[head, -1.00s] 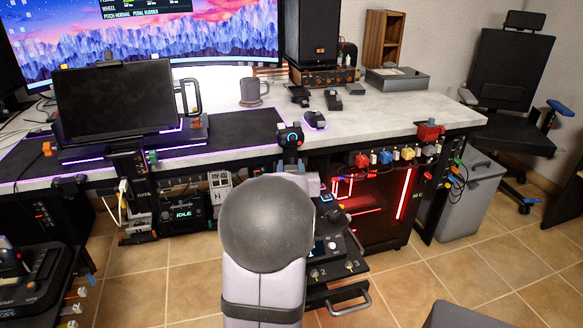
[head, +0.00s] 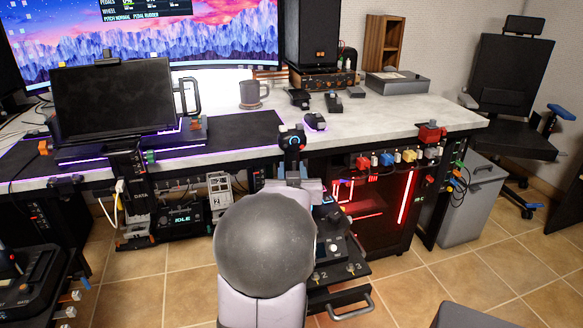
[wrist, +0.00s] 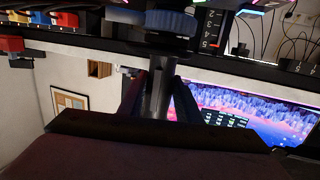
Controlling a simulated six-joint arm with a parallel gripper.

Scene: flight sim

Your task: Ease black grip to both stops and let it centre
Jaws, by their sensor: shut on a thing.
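In the wrist view two dark fingers lie on either side of a grey upright piece (wrist: 157,82) running up to a blue-and-black part above. My arm's round joint hides much of the area below the grip in the head view, and the exact finger contact is not clear there.
The big screen (head: 190,40) stands behind the desk (head: 370,120). A dark panel (head: 115,100) stands at left, with a mug (head: 252,94) beyond the grip. A side unit with knobs and a drawer handle (head: 350,303) is just right of my arm. A red-lit case (head: 385,190) stands under the desk.

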